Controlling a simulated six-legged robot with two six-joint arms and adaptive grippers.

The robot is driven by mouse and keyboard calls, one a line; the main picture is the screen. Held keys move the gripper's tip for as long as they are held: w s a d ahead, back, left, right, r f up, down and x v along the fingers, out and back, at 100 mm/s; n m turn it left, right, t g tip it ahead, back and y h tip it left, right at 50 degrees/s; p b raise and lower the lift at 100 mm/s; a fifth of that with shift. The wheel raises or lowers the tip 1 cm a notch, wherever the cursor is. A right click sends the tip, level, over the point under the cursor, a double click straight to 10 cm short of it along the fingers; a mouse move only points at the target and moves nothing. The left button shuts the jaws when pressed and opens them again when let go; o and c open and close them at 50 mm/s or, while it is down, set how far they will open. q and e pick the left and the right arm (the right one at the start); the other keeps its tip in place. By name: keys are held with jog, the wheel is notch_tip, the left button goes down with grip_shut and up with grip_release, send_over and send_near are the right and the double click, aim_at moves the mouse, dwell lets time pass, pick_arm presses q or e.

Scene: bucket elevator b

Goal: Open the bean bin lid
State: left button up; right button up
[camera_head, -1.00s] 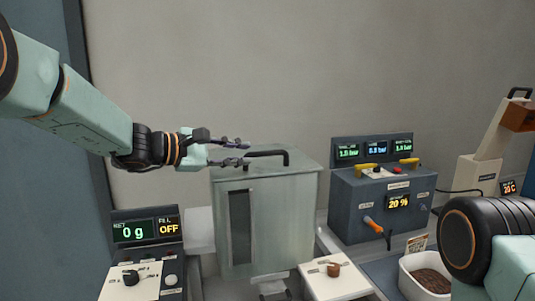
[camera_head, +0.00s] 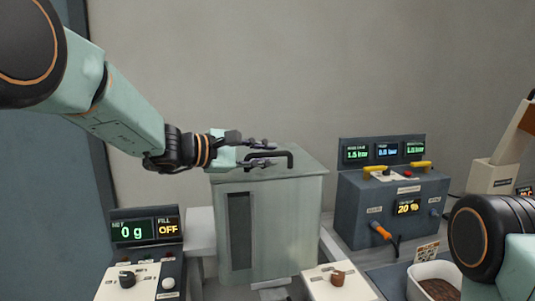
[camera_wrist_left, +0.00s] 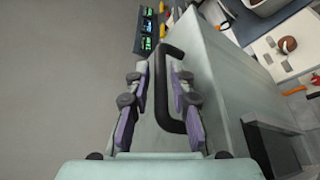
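The bean bin (camera_head: 285,225) is a pale grey-green box with a dark upright window, standing in the middle of the head view. Its flat lid (camera_head: 308,166) lies shut on top, with a black bar handle (camera_head: 291,160). My left gripper (camera_head: 272,152) is open at the handle, its fingers pointing right. In the left wrist view the handle (camera_wrist_left: 165,88) shows between the two spread fingers of the left gripper (camera_wrist_left: 160,85). I cannot tell whether either finger touches it. My right gripper is out of view; only part of that arm shows.
A scale panel (camera_head: 146,228) reading 0 g and FILL OFF stands at left. A dark control box (camera_head: 352,205) with screens, yellow handles and an orange lever stands at right. A white bin (camera_head: 415,285) of brown contents is at lower right. The wall behind is bare.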

pick_arm(q)
jog(key=shift+w+d+f, duration=0.35)
jog(key=shift+w+d, duration=0.05)
jog(key=shift+w, duration=0.15)
jog(key=shift+s+a+r, duration=0.2)
jog(key=shift+s+a, duration=0.15)
jog(key=shift+s, duration=0.15)
jog(key=c, duration=0.4)
grip_shut()
